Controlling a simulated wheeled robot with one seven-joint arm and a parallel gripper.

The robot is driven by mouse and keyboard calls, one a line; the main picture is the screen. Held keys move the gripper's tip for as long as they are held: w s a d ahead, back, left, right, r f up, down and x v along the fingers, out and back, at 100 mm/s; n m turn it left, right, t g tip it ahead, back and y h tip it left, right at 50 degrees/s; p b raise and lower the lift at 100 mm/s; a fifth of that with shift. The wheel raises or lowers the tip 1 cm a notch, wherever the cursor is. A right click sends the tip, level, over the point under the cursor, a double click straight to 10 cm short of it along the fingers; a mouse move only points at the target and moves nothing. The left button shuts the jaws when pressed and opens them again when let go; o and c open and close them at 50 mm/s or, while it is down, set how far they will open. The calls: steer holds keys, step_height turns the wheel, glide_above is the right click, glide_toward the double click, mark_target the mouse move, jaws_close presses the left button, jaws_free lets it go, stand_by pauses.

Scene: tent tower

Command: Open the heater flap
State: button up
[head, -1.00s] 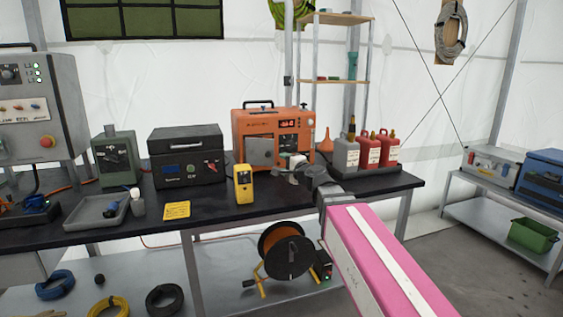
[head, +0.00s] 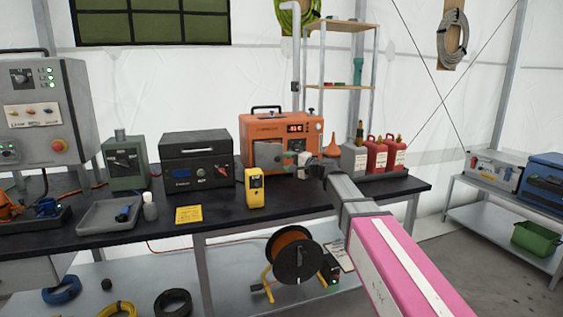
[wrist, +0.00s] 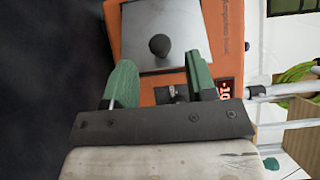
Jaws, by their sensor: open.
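The orange heater (head: 262,126) stands at the back of the dark workbench, with a lit red display on its front. Its flap (head: 266,152) is a grey metal plate that looks flat against the front. In the wrist view the flap (wrist: 140,25) carries a round black knob (wrist: 159,45). My gripper (head: 291,161) is in front of the heater, close to the flap's right side. In the wrist view my gripper (wrist: 161,84) has its green fingers apart, with the knob beyond the gap between them. I see nothing held, and contact with the knob is not visible.
Red and grey canisters (head: 376,152) and an orange funnel (head: 331,145) stand right of the heater, near my arm. A yellow meter (head: 254,188) and a black case (head: 195,160) are to the left.

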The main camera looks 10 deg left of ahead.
mark_target(280, 160)
steer(key=shift+x, duration=1.9)
jaws_close()
steer(key=shift+s+a+m+t+h, duration=0.25)
steer(key=shift+s+m+t+h, duration=0.25)
steer(key=shift+s+m+t, duration=0.5)
steer(key=shift+w, duration=0.15)
jaws_free()
